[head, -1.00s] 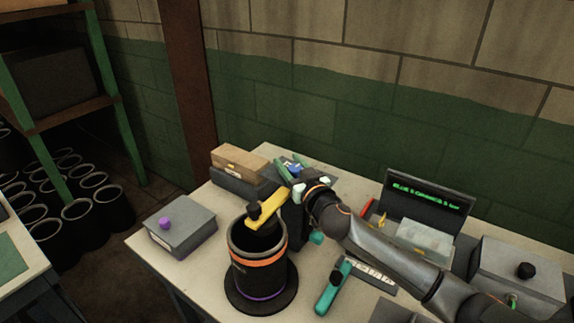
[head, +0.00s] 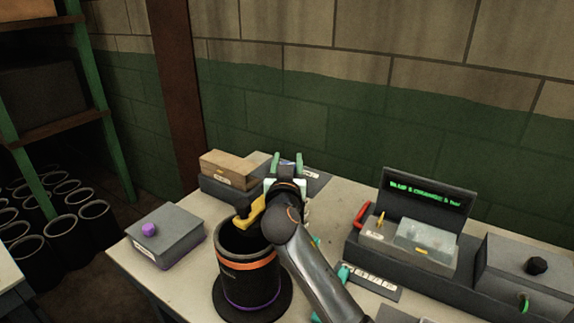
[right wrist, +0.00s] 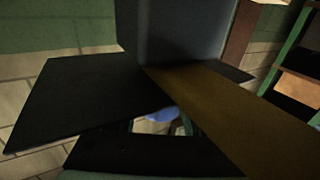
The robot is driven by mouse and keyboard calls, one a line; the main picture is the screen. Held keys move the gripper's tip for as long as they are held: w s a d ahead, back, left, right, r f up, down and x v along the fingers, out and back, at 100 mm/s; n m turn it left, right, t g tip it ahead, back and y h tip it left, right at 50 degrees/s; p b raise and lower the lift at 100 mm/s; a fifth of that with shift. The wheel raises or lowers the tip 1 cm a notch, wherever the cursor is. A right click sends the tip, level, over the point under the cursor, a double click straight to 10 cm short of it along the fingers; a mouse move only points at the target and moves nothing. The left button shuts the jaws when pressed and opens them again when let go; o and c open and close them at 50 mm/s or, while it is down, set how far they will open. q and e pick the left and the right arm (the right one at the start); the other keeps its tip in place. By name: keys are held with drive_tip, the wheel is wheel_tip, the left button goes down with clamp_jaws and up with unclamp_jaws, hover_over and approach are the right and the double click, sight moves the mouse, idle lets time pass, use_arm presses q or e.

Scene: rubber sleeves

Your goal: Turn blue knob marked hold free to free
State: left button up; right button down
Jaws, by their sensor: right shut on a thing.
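The blue knob (head: 287,162) is at the back of the table and shows only as a small blue patch between the green fingers of my right gripper (head: 287,166). The gripper is shut on it, with the fingers pointing away towards the wall. In the right wrist view the blue knob (right wrist: 160,115) shows as a blurred blue patch in a gap between dark plates. A pale label (head: 311,174) lies right of the knob, on a dark plate; its words are too small to read. My wrist hides the knob's front. My left gripper is not in view.
A black cylinder (head: 247,284) with orange and purple bands stands in front, close to my right forearm. A grey box with a purple knob (head: 149,230) is at left. A dark console (head: 428,205) is at right.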

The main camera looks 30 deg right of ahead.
drive_tip(key=shift+c, duration=1.7)
unclamp_jaws()
